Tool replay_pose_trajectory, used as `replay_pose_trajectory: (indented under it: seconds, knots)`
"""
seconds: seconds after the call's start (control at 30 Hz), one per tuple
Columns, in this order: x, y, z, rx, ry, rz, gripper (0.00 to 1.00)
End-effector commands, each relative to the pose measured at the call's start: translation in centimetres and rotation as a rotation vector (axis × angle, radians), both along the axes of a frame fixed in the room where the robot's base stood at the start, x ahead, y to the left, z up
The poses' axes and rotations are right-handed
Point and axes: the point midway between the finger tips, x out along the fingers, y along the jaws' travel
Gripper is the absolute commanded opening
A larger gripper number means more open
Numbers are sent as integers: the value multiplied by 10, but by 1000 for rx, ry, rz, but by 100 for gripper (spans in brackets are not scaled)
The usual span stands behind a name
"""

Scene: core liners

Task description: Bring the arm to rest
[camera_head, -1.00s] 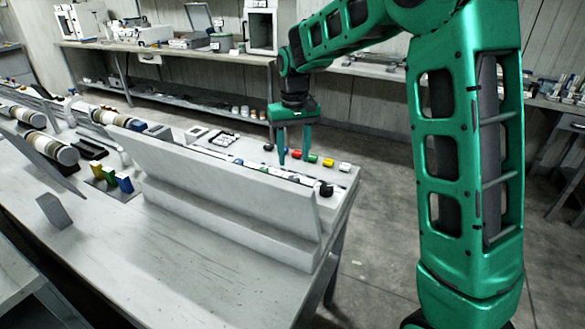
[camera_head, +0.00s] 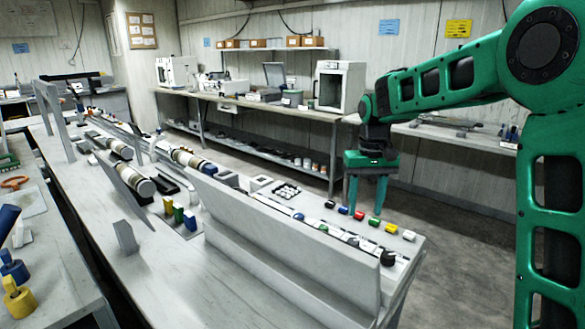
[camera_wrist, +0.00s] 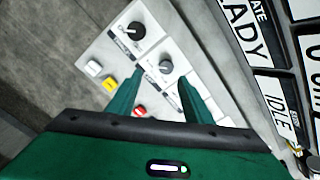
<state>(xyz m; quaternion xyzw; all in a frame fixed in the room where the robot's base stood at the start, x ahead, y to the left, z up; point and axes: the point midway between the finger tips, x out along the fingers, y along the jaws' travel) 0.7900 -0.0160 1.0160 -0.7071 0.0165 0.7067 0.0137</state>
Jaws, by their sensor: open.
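My gripper (camera_head: 367,197) is on my green arm, at the right of the head view. Its two fingers point down, apart and empty, over the far edge of the long grey bench. In the wrist view the open fingers (camera_wrist: 155,92) show above a pale panel (camera_wrist: 118,67) with two dark-marked knobs (camera_wrist: 136,30) and small red, yellow and white buttons. I cannot tell how far the fingertips are from the panel.
A long raised grey board (camera_head: 285,240) runs along the bench beside my gripper. Core cylinders (camera_head: 135,178) and coloured blocks (camera_head: 178,212) lie further left. A back bench (camera_head: 250,103) carries lab devices. Open floor (camera_head: 470,262) lies to the right of the bench.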

Motion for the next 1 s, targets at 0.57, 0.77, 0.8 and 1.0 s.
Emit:
replay_pose_trajectory:
  seconds: [0.57, 0.77, 0.8, 1.0]
  knots:
    - [-171, -122, 13, -15, -3, -264, 46]
    - [-239, -145, 2, -11, -1, -352, 46]
    - [-252, -148, -1, -9, 0, -369, 46]
    - [-317, -157, -20, 1, 3, -448, 46]
